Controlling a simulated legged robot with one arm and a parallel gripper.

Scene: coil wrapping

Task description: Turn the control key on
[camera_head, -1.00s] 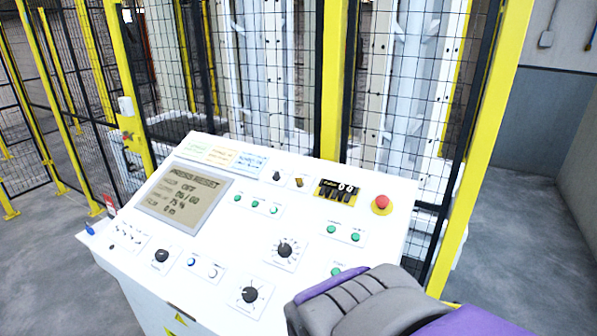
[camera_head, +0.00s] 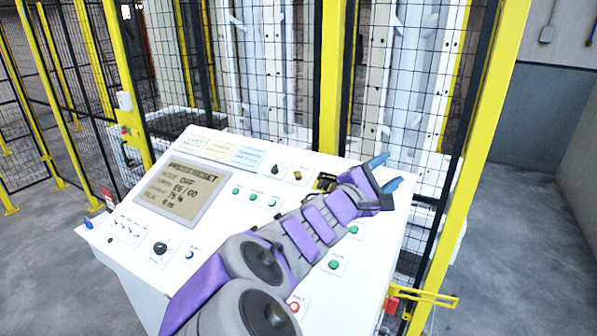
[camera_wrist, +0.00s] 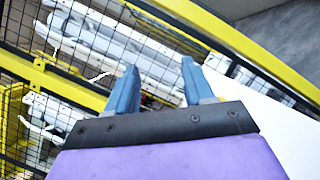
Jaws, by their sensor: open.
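The white control panel (camera_head: 120,262) stands before me with its sloped face toward me. A small black knob (camera_head: 278,170) and a small yellowish switch (camera_head: 297,175) sit in its upper row; I cannot tell whether either is the control key. A blue piece (camera_head: 88,224) sticks out at the panel's left edge. The screen (camera_head: 184,192) seems to read "PRESS RESET" and "OFF". My gripper (camera_head: 386,171) is open and empty at the panel's upper right. Its blue fingers also show apart in the wrist view (camera_wrist: 159,68). My arm hides the panel's lower middle and the red mushroom button.
Green buttons (camera_head: 334,265) and a red light (camera_head: 294,306) show beside my arm. A mesh fence with yellow posts (camera_head: 330,90) stands close behind the panel. A yellow bracket (camera_head: 425,297) juts out at the panel's right. Grey floor is clear at the far right.

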